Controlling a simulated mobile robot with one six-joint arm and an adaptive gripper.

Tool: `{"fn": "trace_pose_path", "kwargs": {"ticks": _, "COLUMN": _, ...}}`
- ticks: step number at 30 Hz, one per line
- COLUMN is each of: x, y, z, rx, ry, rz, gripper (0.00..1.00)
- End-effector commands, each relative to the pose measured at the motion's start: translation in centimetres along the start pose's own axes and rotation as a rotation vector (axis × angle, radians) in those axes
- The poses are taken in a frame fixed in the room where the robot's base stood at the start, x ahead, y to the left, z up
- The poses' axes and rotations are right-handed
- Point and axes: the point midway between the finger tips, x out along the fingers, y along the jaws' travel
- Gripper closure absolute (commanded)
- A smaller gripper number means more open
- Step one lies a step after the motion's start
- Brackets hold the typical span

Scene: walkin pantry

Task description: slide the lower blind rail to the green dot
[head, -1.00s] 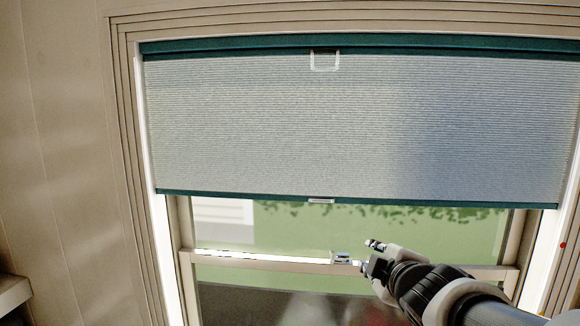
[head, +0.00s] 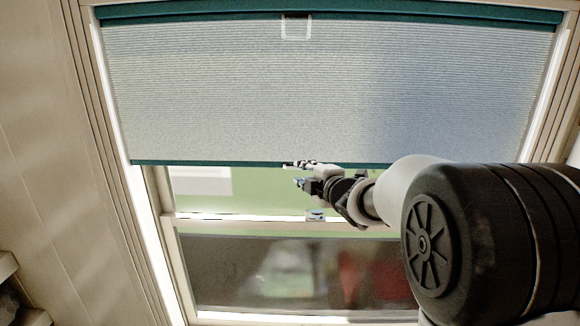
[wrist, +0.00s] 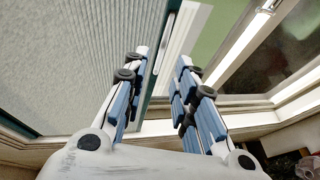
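The lower blind rail (head: 200,163) is a thin teal bar along the bottom of the pale pleated blind (head: 240,90). My gripper (head: 296,173) is at the middle of this rail, by its small pull tab. In the wrist view, my gripper (wrist: 160,65) is open, with its two fingers apart and the rail (wrist: 154,75) with a pale tab (wrist: 166,38) running between them. I cannot tell whether a finger touches it. The gripper hides part of the tab in the head view. I see no green dot in either view.
The teal top rail (head: 400,14) has a clear pull handle (head: 296,27). Below the blind are a window crossbar (head: 240,222) with a latch (head: 316,215) and dark lower glass. The window frame (head: 155,240) borders the left. My arm covers the lower right.

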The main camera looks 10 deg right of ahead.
Motion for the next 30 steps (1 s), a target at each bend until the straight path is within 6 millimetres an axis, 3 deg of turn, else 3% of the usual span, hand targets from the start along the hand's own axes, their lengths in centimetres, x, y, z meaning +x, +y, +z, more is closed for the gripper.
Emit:
{"fn": "trace_pose_path", "kwargs": {"ticks": 6, "x": 4.3, "y": 0.0, "z": -0.1, "rx": 0.001, "ry": 0.001, "rz": -0.001, "gripper": 0.74}}
{"fn": "trace_pose_path", "kwargs": {"ticks": 12, "x": 6.3, "y": 0.1, "z": -0.1, "rx": 0.0, "ry": 0.001, "rz": 0.0, "gripper": 0.74}}
{"fn": "trace_pose_path", "kwargs": {"ticks": 23, "x": 6.8, "y": 0.0, "z": -0.1, "rx": 0.001, "ry": 0.0, "rz": 0.001, "gripper": 0.74}}
{"fn": "trace_pose_path", "kwargs": {"ticks": 30, "x": 6.8, "y": 0.0, "z": 0.0, "rx": 0.001, "ry": 0.0, "rz": 0.0, "gripper": 0.9}}
